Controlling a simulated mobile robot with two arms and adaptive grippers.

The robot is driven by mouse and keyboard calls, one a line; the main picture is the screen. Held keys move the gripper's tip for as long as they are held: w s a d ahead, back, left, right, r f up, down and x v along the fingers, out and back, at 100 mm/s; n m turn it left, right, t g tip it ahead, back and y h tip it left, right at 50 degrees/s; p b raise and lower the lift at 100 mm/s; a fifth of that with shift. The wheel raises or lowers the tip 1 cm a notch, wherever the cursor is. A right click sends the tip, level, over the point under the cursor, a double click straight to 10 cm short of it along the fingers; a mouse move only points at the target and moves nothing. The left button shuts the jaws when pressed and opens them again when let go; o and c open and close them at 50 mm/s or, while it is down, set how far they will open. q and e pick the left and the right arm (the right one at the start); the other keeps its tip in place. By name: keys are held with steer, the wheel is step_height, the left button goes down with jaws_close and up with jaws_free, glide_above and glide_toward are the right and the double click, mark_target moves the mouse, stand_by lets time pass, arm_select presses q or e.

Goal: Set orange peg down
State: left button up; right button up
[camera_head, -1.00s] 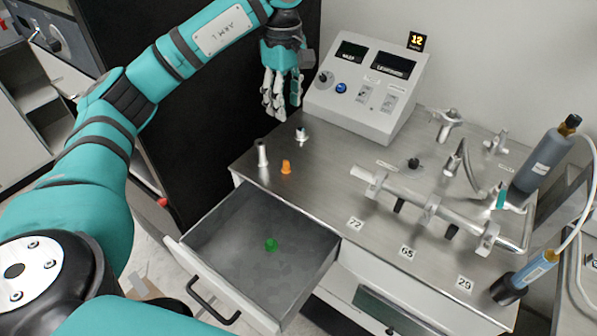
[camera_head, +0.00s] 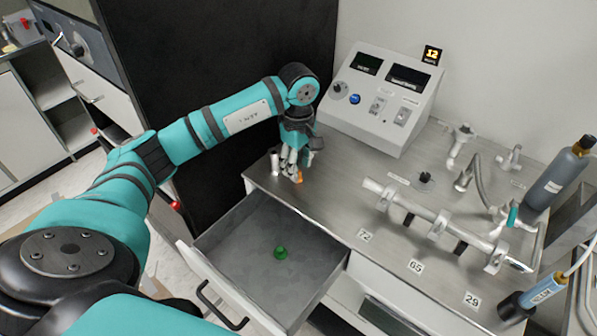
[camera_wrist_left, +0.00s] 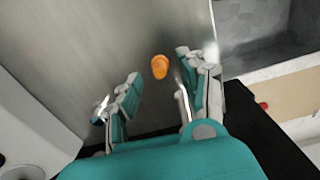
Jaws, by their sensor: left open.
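The orange peg (camera_head: 299,177) stands on the metal bench top near its left front corner, partly hidden by my fingers. My left gripper (camera_head: 290,166) is low over the bench right beside it, fingers pointing down. In the left wrist view the orange peg (camera_wrist_left: 160,67) shows at the gap between the fingertips. The gripper is open and does not hold it; I cannot tell whether a finger touches it. My right gripper is not in view.
Below the bench corner is an open drawer (camera_head: 237,225) with a green peg (camera_head: 280,253) inside. A control box (camera_head: 384,98) stands behind. A metal tube manifold (camera_head: 437,222) fills the right half. Bench room is clear between peg and manifold.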

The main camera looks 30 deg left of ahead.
arm_select(q)
steer(key=shift+f, duration=1.1)
jaws_close()
steer(key=shift+r, duration=0.15)
